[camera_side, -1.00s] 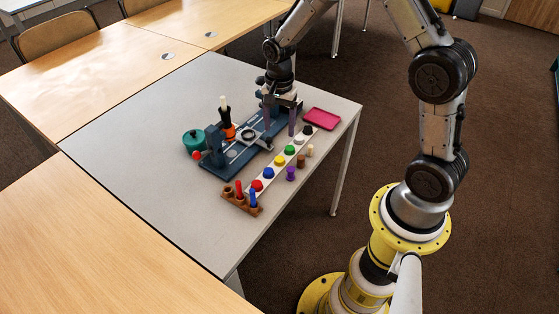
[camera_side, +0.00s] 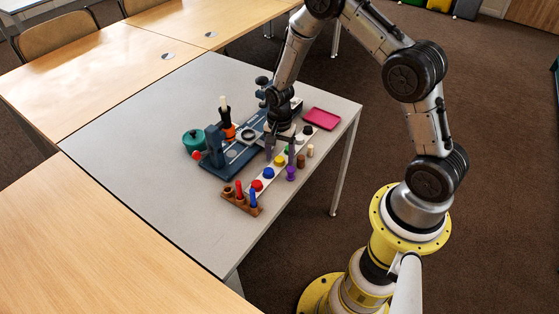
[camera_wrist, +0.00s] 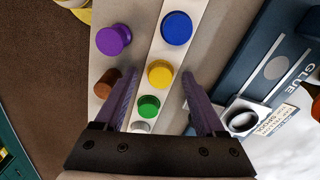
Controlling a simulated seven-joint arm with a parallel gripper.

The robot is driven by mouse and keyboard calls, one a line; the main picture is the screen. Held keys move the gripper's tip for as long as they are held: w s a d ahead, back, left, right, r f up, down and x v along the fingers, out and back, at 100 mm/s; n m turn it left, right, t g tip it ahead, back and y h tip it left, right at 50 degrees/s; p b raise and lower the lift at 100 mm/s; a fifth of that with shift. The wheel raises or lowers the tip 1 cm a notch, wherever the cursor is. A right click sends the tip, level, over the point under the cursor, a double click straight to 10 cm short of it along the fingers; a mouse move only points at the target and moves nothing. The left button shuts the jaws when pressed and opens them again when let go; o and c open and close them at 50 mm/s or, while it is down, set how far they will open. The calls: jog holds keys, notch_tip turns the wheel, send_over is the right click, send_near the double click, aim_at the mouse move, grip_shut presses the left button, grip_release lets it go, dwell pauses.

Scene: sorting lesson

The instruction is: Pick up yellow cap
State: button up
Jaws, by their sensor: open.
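The yellow cap (camera_side: 279,160) sits on the white strip (camera_side: 254,190), in line with several other caps. It also shows in the wrist view (camera_wrist: 160,73), between the blue cap (camera_wrist: 177,28) and the green cap (camera_wrist: 148,106). My gripper (camera_side: 280,157) is open and empty, low over the strip. In the wrist view, its purple fingertips (camera_wrist: 158,76) appear on either side of the yellow cap, with space between each finger and the cap. I cannot tell how far above the cap they are. In the side view, the gripper partly hides the green cap.
A purple peg (camera_side: 291,172) and a brown peg (camera_side: 301,160) stand beside the strip. The blue glue fixture (camera_side: 219,167) lies on the other side. A wooden rack (camera_side: 242,206) with red and blue pegs is at the near end. A pink tray (camera_side: 322,118) lies near the table edge.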

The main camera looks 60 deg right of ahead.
grip_shut()
dwell(0.3)
jog(key=shift+r, duration=0.15)
dwell(0.3)
